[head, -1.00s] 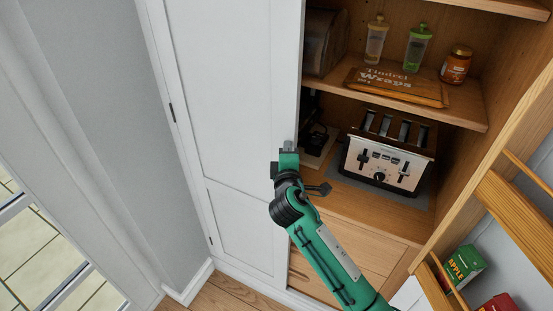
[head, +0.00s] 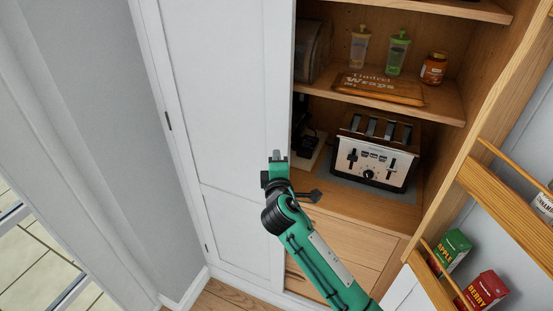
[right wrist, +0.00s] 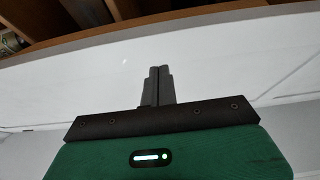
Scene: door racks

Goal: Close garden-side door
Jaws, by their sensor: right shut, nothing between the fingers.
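The white left-hand cabinet door (head: 225,90), nearest the glazed door, stands across the left part of the cabinet. Its hinges are on its left side. It looks flush or nearly so; I cannot tell if it is fully closed. My right gripper (head: 278,155) is at the door's free right edge, about mid-height, with its fingers together and empty. In the right wrist view the shut fingers (right wrist: 158,84) point at the white door face (right wrist: 215,55); contact is unclear. My left gripper is out of view.
The cabinet's right side is open, with a toaster (head: 375,155), wraps box (head: 380,88), bottles and a jar (head: 433,68). The other door, at right, is open and carries wooden racks (head: 510,205) with boxes. A grey wall (head: 105,110) stands left.

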